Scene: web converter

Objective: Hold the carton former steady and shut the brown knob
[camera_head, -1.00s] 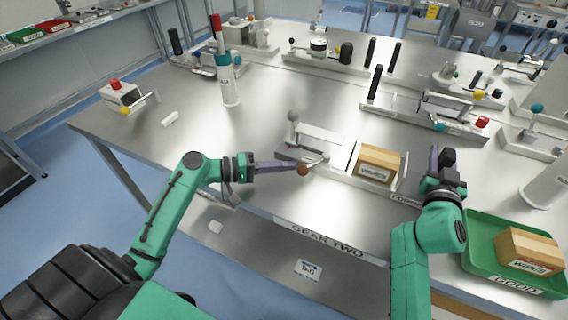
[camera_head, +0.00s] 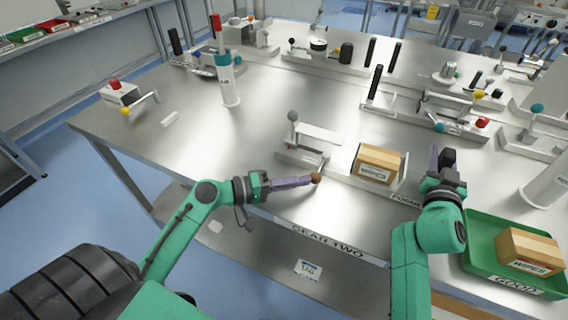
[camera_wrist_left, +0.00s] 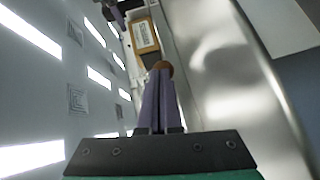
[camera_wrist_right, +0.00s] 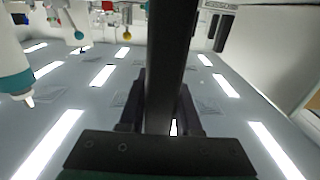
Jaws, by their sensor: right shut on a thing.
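The carton former (camera_head: 338,178) is a low metal fixture near the table's front edge, with a "FORMER" label at its right end. A brown knob (camera_head: 316,178) sits on a short arm at its front. My left gripper (camera_head: 308,180) is shut, with its fingertips against the knob's left side. The left wrist view also shows the knob (camera_wrist_left: 162,68) at the fingertips. My right gripper (camera_head: 444,160) is shut on a black upright handle at the former's right end. The handle (camera_wrist_right: 172,60) fills the middle of the right wrist view; its base is hidden.
A wipes carton (camera_head: 380,163) sits in the former. A green tray (camera_head: 480,262) marked GOOD holds another carton (camera_head: 530,250) at the right. A grey ball lever (camera_head: 293,117) stands behind the knob. The table left of the former is mostly clear.

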